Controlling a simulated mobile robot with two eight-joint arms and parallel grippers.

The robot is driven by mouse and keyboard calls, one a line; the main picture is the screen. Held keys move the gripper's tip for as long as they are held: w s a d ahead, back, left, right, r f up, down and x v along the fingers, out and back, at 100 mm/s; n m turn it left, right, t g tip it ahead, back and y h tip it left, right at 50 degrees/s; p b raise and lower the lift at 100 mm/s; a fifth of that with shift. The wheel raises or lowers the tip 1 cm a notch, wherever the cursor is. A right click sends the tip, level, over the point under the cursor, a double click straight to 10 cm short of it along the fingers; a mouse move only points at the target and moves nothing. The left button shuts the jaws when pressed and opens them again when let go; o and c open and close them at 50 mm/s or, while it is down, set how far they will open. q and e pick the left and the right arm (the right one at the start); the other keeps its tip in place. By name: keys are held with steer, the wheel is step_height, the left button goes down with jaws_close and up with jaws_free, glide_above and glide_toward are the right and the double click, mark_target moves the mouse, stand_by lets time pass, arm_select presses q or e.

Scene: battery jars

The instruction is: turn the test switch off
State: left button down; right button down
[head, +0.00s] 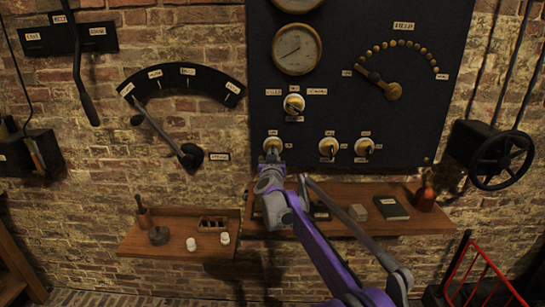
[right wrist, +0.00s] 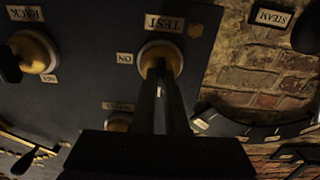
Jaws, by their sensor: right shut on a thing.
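The test switch (head: 273,146) is a round cream and brass rotary switch at the lower left of the dark panel (head: 345,110). In the right wrist view the test switch (right wrist: 161,52) appears upside down, with its TEST label and an ON label beside it. My right gripper (head: 272,157) reaches up to the switch from below, and its fingers (right wrist: 160,72) are shut on the switch's handle. The fingers cover most of the handle, so I cannot tell which way it points. My left gripper is not in view.
Two similar switches (head: 328,147) (head: 364,147) sit to the right, and another (head: 293,104) above. A long lever (head: 160,128) is on the wall at left. A wooden shelf (head: 430,221) with a book and a red bottle is below the panel. A handwheel (head: 502,160) stands at right.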

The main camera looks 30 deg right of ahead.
stand_by(0.3)
steer(key=c, duration=0.9)
jaws_free()
steer(key=shift+c, duration=0.2)
steer(key=v, duration=1.1)
